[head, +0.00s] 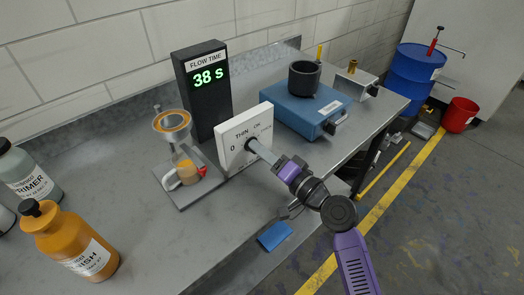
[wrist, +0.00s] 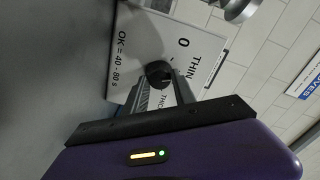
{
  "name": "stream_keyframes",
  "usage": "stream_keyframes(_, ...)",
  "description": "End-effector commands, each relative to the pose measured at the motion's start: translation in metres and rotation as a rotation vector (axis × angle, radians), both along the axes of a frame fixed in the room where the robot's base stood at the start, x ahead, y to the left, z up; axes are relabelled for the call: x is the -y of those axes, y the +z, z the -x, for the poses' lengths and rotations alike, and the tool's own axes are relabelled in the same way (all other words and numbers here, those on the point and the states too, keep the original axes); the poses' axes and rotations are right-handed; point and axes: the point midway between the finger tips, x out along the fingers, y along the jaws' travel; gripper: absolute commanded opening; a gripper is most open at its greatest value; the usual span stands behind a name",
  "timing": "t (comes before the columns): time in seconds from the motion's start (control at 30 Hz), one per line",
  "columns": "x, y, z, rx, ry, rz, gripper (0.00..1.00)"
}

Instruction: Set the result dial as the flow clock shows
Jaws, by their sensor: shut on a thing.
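The flow clock (head: 204,92) is a black tower at the back of the bench, labelled FLOW TIME, reading 38 s in green. The white result dial panel (head: 236,153) stands in front of it, marked 0, THIN and OK. In the wrist view the panel (wrist: 198,42) also reads THICK, partly covered, and OK = 40 - 80 s. My gripper (head: 255,147) reaches the panel from the right. In the wrist view my gripper (wrist: 160,82) is shut on the black dial knob (wrist: 158,72). The knob's pointer direction cannot be made out.
A flow cup stand (head: 183,180) with an orange-rimmed cup (head: 172,123) is left of the panel. A blue box (head: 307,106) bearing a dark cup (head: 304,78) is right. Orange (head: 75,245) and grey (head: 28,172) bottles stand left. A blue pad (head: 275,236) lies near the front edge.

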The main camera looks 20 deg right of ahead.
Motion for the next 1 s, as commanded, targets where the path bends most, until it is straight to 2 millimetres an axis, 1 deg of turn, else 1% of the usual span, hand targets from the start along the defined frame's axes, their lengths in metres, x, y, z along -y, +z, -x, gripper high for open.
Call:
stream_keyframes(0.23, 0.002, 0.000, 0.000, 0.000, -0.004, 0.001, 0.00)
stream_keyframes(0.27, 0.002, 0.000, 0.000, 0.000, -0.004, 0.001, 0.37)
stream_keyframes(0.33, 0.002, 0.000, 0.000, 0.000, -0.004, 0.001, 0.51)
stream_keyframes(0.37, 0.001, 0.000, 0.000, 0.000, -0.003, 0.001, 0.53)
stream_keyframes(0.63, 0.001, 0.000, 0.000, 0.000, -0.001, 0.001, 0.53)
stream_keyframes(0.73, 0.002, -0.001, 0.004, 0.000, -0.002, 0.001, 0.53)
stream_keyframes(0.87, 0.007, -0.003, 0.020, 0.000, -0.001, 0.000, 0.53)
stream_keyframes(1.0, 0.015, -0.004, 0.043, -0.001, -0.004, 0.001, 0.53)
